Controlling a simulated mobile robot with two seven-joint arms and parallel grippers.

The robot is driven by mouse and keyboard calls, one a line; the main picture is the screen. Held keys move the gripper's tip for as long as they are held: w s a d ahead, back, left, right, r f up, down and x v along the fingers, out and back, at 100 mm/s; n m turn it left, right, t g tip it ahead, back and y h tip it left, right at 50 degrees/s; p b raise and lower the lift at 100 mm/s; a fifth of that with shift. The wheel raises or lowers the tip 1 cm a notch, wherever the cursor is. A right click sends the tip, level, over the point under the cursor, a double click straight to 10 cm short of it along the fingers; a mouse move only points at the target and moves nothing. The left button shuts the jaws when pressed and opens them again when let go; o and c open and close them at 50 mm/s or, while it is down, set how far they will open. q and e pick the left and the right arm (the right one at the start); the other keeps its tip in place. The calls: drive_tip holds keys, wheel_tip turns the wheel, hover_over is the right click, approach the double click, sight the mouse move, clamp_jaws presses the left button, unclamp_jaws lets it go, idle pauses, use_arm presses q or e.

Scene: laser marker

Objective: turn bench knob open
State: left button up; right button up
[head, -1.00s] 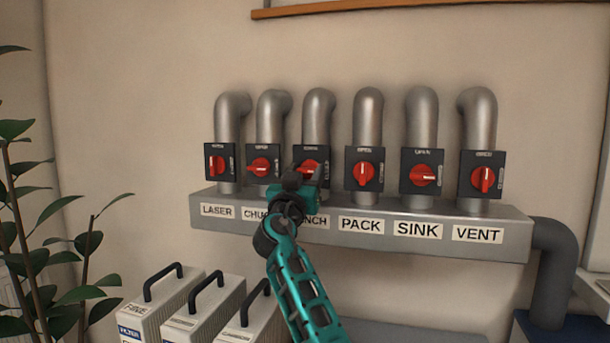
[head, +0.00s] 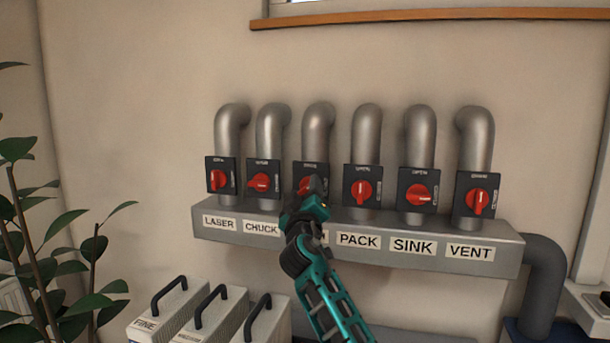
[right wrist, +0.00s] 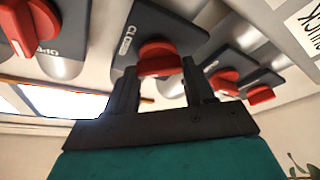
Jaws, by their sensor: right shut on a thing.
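The bench knob (head: 303,185) is a red dial on a dark plate, third from the left in a row of valves. My gripper hides much of it and most of the BENCH label in the head view. My right gripper (head: 315,184), on a teal arm, is in front of it. In the right wrist view, the red knob (right wrist: 158,58) sits between the two black fingers of the right gripper (right wrist: 158,78), which is shut on it. CLOSED is printed on the plate beside the knob. The knob's exact angle is hard to tell. My left gripper is not in view.
Neighbouring knobs for CHUCK (head: 259,183) and PACK (head: 361,190) stand close on either side. A metal manifold (head: 375,222) runs under the valves. White filter boxes (head: 262,322) with black handles stand below; a plant (head: 60,235) is at the left.

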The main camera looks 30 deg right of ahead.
drive_tip(key=n+p, duration=0.1)
drive_tip(key=n, duration=0.1)
drive_tip(key=n+y+p, duration=0.1)
drive_tip(key=p, duration=0.1)
drive_tip(key=shift+r+n+y, duration=0.3)
drive_tip(key=shift+n, duration=0.1)
drive_tip(key=shift+d+f+n+y+p, duration=0.1)
drive_tip(key=shift+n+y+p, duration=0.4)
drive_tip(key=shift+n+p, duration=0.4)
drive_tip(key=shift+n, duration=1.1)
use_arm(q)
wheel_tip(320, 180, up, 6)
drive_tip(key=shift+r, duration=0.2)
use_arm(e)
drive_tip(key=shift+f+n+g+y, duration=0.1)
drive_tip(key=shift+n+g+y, duration=0.65)
drive_tip(key=shift+n, duration=0.95)
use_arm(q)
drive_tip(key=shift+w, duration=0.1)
use_arm(e)
drive_tip(key=o, duration=1)
drive_tip(key=shift+o, duration=0.2)
